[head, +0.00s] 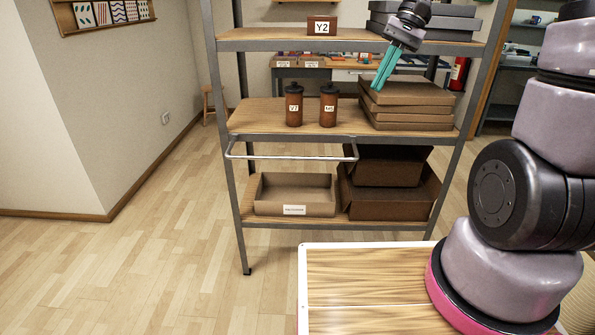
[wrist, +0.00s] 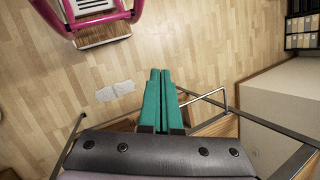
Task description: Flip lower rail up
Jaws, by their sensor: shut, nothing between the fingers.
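The lower rail (head: 290,157) is a thin metal U-shaped bar on the front edge of the middle shelf (head: 250,117), on its left part. It sticks out in front of the edge, with its long bar just below shelf level. In the wrist view the rail (wrist: 226,97) shows right of the fingers. My gripper (head: 379,87) has teal fingers, pressed together and empty, pointing down. In the head view it is above and right of the rail, overlapping the stacked cardboard boxes. In the wrist view the fingertips (wrist: 160,71) are over the floor, apart from the rail.
Two brown bottles (head: 294,104) (head: 328,105) and flat cardboard boxes (head: 410,92) stand on the middle shelf. A brown box labelled Y2 (head: 321,26) is on the top shelf. Open boxes (head: 295,192) (head: 388,190) sit on the bottom shelf. The floor left of the rack is clear.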

